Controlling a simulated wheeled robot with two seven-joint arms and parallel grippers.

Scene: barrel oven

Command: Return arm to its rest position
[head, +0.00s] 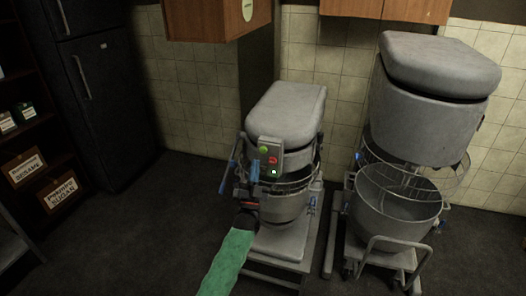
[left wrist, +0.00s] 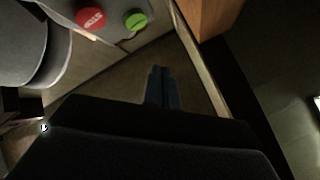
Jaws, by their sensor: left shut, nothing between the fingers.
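My left arm, with a green sleeve, reaches up from the bottom of the head view to the front of the smaller grey mixer (head: 287,112). My right gripper is out of view.
A larger mixer (head: 430,110) with a bowl (head: 400,195) and wire guard stands at right. A dark fridge (head: 100,95) and a shelf with labelled boxes (head: 58,192) are at left. Wooden cabinets (head: 215,20) hang above. Dark floor (head: 150,220) is clear left of my arm.

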